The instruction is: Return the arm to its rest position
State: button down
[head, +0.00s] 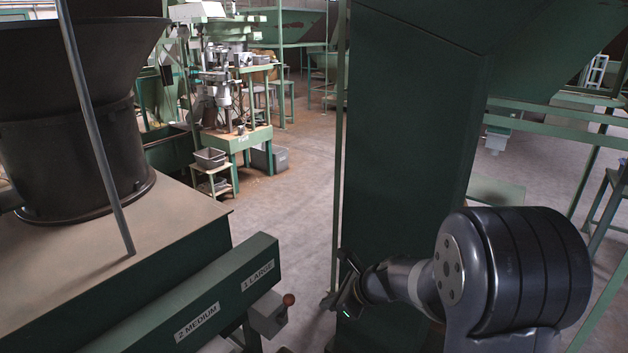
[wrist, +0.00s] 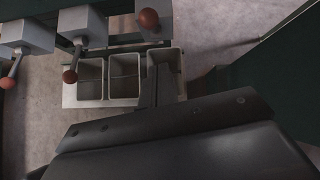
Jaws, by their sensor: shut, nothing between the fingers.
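My gripper (head: 347,288) hangs at the lower middle of the head view, in front of a dark green hopper column and right of the labelled chute box. In the wrist view my gripper (wrist: 158,85) shows as dark shut fingers with nothing in them, above a bin tray. My arm (head: 520,265) reaches in from the lower right, with its dark rounded joint partly covering the column. The exact fingertip shape is small and dark in the head view.
The green box (head: 190,300) carries labels "1 LARGE" and "2 MEDIUM". A lever knob (head: 289,299) sticks out at its end. The wrist view shows several levers with red-brown knobs (wrist: 148,18) and a pale divided tray (wrist: 70,97). A green column (head: 410,140) stands close behind my arm.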

jog(key=w+a+f+t+y+b, duration=0.1)
jog(key=a+f+t+y+b, duration=0.1)
jog(key=f+b, duration=0.4)
jog(key=w+a+f+t+y+b, duration=0.1)
jog(key=a+f+y+b, duration=0.1)
jog(key=f+b, duration=0.5)
jog(key=y+b, duration=0.1)
jog(key=b, duration=0.5)
jog(key=shift+a+t, duration=0.35)
jog(key=shift+t, duration=0.05)
jog(key=shift+f+y+b, duration=0.1)
jog(key=shift+y+b, duration=0.2)
jog(key=shift+b, duration=0.15)
